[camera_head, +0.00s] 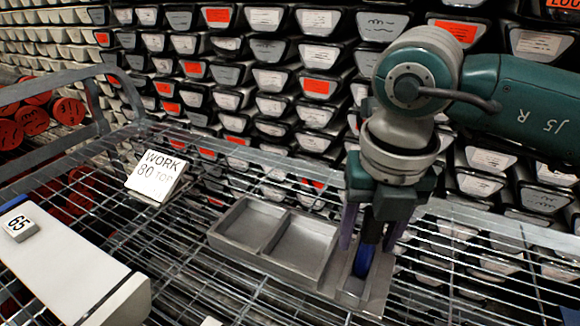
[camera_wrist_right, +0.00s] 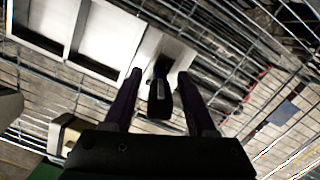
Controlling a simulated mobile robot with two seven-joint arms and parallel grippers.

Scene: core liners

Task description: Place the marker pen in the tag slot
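The marker pen (camera_head: 363,261) shows a blue part and a darker upper part in the head view. It stands steeply, slightly tilted, at the narrow tag slot (camera_head: 352,284) on the right end of the grey tray. In the right wrist view the dark pen (camera_wrist_right: 160,97) is between my right fingers, with a gap on each side. My right gripper (camera_head: 368,240) points down over the slot and is open around the pen; it also shows in the right wrist view (camera_wrist_right: 159,74). How deep the pen sits in the slot is hidden. My left gripper is not in view.
The grey tray's two larger compartments (camera_head: 275,238) are empty, on a wire rack (camera_head: 470,268). A "WORK 80 TOP" sign (camera_head: 157,176) stands left of it. Stacked core liners (camera_head: 268,78) fill the back.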

